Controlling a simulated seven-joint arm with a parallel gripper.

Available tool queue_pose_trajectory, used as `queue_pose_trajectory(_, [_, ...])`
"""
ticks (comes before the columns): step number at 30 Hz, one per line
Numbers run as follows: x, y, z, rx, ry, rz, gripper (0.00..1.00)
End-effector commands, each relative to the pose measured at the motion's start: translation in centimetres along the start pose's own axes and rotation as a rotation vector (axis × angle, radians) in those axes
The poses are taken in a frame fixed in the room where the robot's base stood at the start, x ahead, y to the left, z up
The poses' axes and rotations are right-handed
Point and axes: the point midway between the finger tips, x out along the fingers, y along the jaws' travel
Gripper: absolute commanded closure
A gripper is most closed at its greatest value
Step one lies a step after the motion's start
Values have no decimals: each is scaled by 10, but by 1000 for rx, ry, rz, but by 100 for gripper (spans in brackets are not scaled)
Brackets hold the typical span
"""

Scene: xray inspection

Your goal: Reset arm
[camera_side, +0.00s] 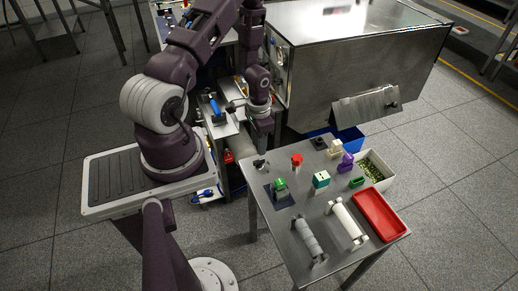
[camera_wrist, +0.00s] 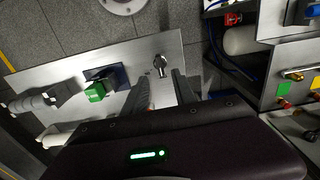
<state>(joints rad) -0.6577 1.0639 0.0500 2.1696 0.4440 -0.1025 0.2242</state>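My gripper (camera_side: 262,146) hangs pointing down at the back-left edge of the metal table (camera_side: 292,238), next to a large metal cabinet. In the wrist view my gripper (camera_wrist: 160,88) has its two fingers spread apart with nothing visible between the tips. A small dark metal item (camera_side: 261,165) lies on the table close to the fingertips. It also shows in the wrist view (camera_wrist: 160,66), beyond the gap between the fingers. Whether the fingers touch the table is not clear.
The table holds a green block on a dark pad (camera_side: 269,194), a red-capped item (camera_side: 296,160), a teal-and-white cube (camera_side: 321,179), a purple item (camera_side: 345,162), rollers, and a red tray (camera_side: 380,216). The metal cabinet (camera_side: 350,70) stands behind. A tool shelf (camera_side: 218,123) is left of the gripper.

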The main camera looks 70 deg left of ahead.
Motion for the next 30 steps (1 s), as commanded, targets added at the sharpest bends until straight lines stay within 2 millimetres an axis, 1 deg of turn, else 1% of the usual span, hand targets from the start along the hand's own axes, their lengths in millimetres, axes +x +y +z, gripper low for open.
queue_pose_trajectory(9, [0,0,0,0,0,-1,67])
queue_pose_trajectory(11, [-8,-1,-5,1,6,-11,67])
queue_pose_trajectory(13, [-35,-2,-18,4,24,-42,67])
queue_pose_trajectory(14, [-52,-1,-25,3,36,-60,67])
queue_pose_trajectory(15, [-80,2,-35,4,55,-88,67])
queue_pose_trajectory(17, [-127,13,-47,-1,91,-125,67])
queue_pose_trajectory(18, [-157,24,-51,-5,116,-143,67])
queue_pose_trajectory(20, [-203,43,-52,-14,160,-163,67])
queue_pose_trajectory(21, [-232,58,-48,-18,193,-170,67])
queue_pose_trajectory(23, [-272,83,-37,-24,245,-169,67])
queue_pose_trajectory(24, [-296,101,-25,-25,280,-162,67])
queue_pose_trajectory(26, [-326,126,-3,-25,333,-142,67])
queue_pose_trajectory(27, [-342,142,14,-21,364,-123,67])
queue_pose_trajectory(29, [-359,162,40,-15,407,-91,67])
queue_pose_trajectory(30, [-367,173,56,-8,431,-70,67])
